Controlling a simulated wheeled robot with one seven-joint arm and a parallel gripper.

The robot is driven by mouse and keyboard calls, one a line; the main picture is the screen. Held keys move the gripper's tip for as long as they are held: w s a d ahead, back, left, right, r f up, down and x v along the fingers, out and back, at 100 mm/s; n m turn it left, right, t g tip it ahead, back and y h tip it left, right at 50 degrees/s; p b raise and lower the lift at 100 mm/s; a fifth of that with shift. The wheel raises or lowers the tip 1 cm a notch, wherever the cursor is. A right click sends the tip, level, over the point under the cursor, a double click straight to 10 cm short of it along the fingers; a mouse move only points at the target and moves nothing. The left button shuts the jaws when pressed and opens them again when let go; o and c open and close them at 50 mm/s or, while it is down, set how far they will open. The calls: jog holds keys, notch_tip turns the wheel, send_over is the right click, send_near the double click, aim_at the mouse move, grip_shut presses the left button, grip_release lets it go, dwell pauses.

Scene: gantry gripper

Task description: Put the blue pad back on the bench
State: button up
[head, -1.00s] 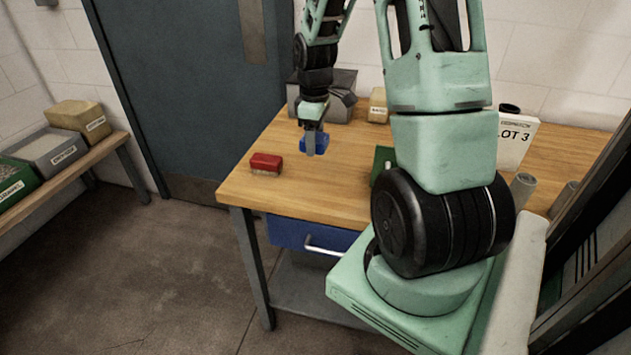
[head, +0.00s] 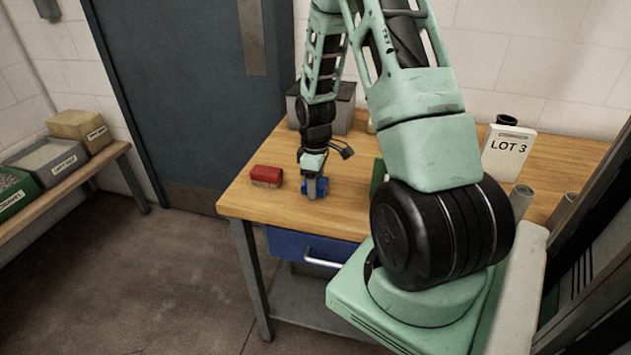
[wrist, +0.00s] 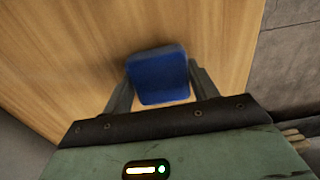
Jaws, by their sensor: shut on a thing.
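The blue pad (head: 321,187) is between the fingers of my gripper (head: 315,189), low over the wooden bench (head: 345,212) near its front edge. The pad also shows in the wrist view (wrist: 158,75), with a finger on each side of it, over bare wood. My gripper (wrist: 160,88) is shut on the pad and points down. I cannot tell whether the pad's underside touches the bench top.
A red brush-like block (head: 267,176) lies on the bench left of my gripper. A grey box (head: 340,108) stands behind. A LOT 3 sign (head: 508,150) and grey cylinders (head: 521,198) are at the right. A blue drawer (head: 310,248) hangs below the front edge.

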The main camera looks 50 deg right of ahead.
jog(key=shift+f, duration=0.15)
jog(key=o, duration=0.9)
jog(key=shift+o, duration=0.2)
notch_tip(320, 180, up, 12)
jog(key=b, duration=0.1)
jog(key=w+a+r, duration=0.2)
jog(key=a, duration=1.1)
jog(key=s+a+r+n, duration=0.1)
jog(key=s+a, duration=0.3)
jog(key=a, duration=0.7)
jog(key=s+a+r+n, duration=0.15)
jog(key=s+a, duration=0.35)
jog(key=a, duration=0.5)
jog(key=s+a, duration=0.6)
jog(key=s, duration=0.4)
jog(key=shift+a+r+y, duration=0.3)
jog(key=shift+a, duration=0.05)
